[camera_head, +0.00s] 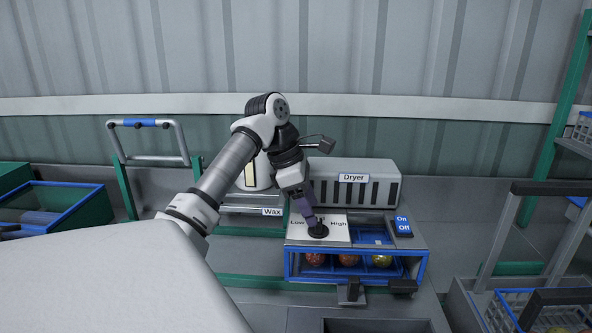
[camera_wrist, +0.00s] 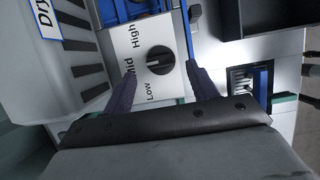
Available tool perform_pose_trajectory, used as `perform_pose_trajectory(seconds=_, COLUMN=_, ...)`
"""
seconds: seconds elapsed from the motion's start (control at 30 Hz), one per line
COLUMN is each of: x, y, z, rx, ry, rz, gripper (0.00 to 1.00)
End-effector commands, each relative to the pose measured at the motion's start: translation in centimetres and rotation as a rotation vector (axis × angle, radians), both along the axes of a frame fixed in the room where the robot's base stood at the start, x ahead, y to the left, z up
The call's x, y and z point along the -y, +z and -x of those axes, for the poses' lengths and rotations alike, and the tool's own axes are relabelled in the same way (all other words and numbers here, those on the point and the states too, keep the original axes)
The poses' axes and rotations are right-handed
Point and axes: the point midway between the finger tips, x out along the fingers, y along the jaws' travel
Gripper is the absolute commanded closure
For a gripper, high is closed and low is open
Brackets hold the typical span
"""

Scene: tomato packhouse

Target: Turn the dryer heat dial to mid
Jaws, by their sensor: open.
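The heat dial (camera_wrist: 160,60) is a round black knob on a white panel (camera_wrist: 132,28) printed Low, Mid and High. A pale mark on the knob points toward the Mid label, which is partly hidden by a fingertip. In the head view the dial (camera_head: 318,231) sits at the front of the dryer (camera_head: 352,190). My gripper (camera_wrist: 160,68) is open, with one purple finger on each side of the dial. A gap shows between each finger and the knob. My gripper (camera_head: 308,217) also shows over the panel in the head view.
A blue On/Off switch (camera_head: 403,225) is right of the panel. Blue-railed lanes below hold several tomatoes (camera_head: 348,260). A wax unit (camera_head: 252,208) stands to the left. A blue-rimmed crate (camera_head: 90,211) is far left; a handled cart (camera_head: 500,240) stands at the right.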

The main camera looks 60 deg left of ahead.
Motion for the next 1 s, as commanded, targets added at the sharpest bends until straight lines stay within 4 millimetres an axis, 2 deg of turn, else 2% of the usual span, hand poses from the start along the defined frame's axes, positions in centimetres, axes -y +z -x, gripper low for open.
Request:
perform_pose_trajectory(seconds=0.2, x=-1.3, y=4.9, z=1.5, rx=0.000, ry=0.003, rz=-0.002, gripper=0.42)
perform_pose_trajectory(seconds=0.4, x=-2.1, y=8.4, z=2.6, rx=0.000, ry=0.001, rz=-0.001, gripper=0.42)
perform_pose_trajectory(seconds=0.6, x=-2.5, y=9.8, z=3.1, rx=0.000, ry=0.000, rz=0.000, gripper=0.42)
perform_pose_trajectory(seconds=1.0, x=-2.5, y=9.8, z=3.2, rx=0.000, ry=0.000, rz=0.000, gripper=0.42)
